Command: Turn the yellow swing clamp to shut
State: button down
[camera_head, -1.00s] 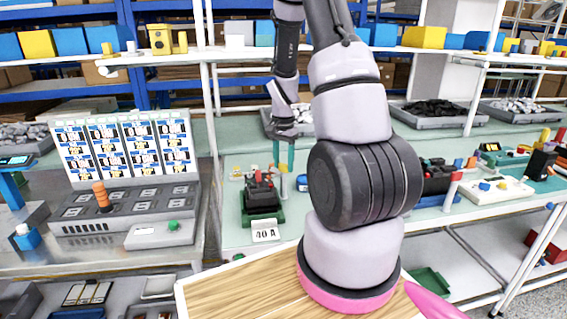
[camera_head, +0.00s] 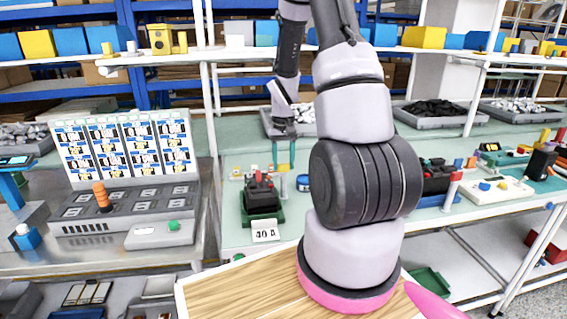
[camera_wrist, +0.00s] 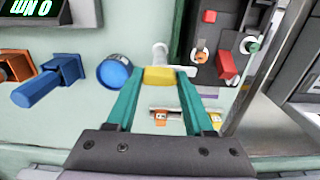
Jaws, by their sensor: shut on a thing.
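The yellow swing clamp (camera_wrist: 159,79) shows in the wrist view as a small yellow block between the fingertips, beside a pale post (camera_wrist: 160,54). My gripper (camera_wrist: 163,74) has two teal fingers that slant inward and are shut on the yellow block. In the head view my gripper (camera_head: 284,165) points down at the bench, just behind and right of the black breaker on its green base (camera_head: 262,203). The clamp is too small there to make out its angle.
In the wrist view a blue round cap (camera_wrist: 114,72) and a blue fixture (camera_wrist: 40,88) lie left; a dark block with red parts (camera_wrist: 226,66) stands close right. An orange-marked piece (camera_wrist: 160,116) lies between the fingers. A "40 A" card (camera_head: 265,233) stands before the breaker.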

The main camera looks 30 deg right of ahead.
aim_at(284, 164)
dwell(0.4)
jog(key=shift+c, duration=1.4)
grip_release()
jog(key=shift+r, duration=0.1)
notch_tip(284, 164, up, 11)
jog(key=shift+f, duration=0.2)
